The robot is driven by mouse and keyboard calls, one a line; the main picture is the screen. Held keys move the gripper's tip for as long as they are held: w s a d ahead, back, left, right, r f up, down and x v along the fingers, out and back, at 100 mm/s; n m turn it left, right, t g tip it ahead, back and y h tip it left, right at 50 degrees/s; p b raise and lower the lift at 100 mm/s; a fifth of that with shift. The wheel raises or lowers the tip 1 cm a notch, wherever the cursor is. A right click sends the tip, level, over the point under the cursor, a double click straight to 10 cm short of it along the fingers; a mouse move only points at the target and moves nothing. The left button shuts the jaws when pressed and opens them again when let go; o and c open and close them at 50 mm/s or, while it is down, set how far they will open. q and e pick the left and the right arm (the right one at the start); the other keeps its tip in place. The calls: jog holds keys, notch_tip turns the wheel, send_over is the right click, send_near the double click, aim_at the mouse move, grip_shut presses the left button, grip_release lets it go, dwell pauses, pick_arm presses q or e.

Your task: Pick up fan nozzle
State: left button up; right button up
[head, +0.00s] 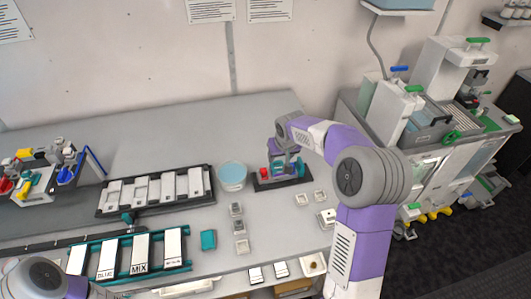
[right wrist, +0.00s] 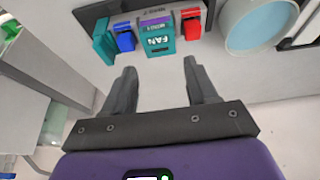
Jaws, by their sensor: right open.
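The fan nozzle (right wrist: 157,40) is a teal block marked FAN. It sits in a dark rack between a blue piece (right wrist: 125,38) and a red piece (right wrist: 191,24). My right gripper (right wrist: 160,68) is open and empty, its two fingers pointing at the fan nozzle, with a gap between the fingertips and it. In the head view my right gripper (head: 285,152) is over the rack (head: 293,182) and partly hides the nozzles.
A round light-blue tub (head: 232,175) stands just left of the rack. A dark tray (head: 113,210) with white blocks lies farther left. Small grey and white parts (head: 241,246) lie in front. A white machine (head: 398,105) stands at the right. The table's back is clear.

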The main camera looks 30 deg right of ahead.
aim_at(278, 165)
jog(key=x, duration=0.6)
jog(key=shift+s+f, duration=0.15)
jog(key=shift+f, duration=0.35)
jog(key=c, duration=0.7)
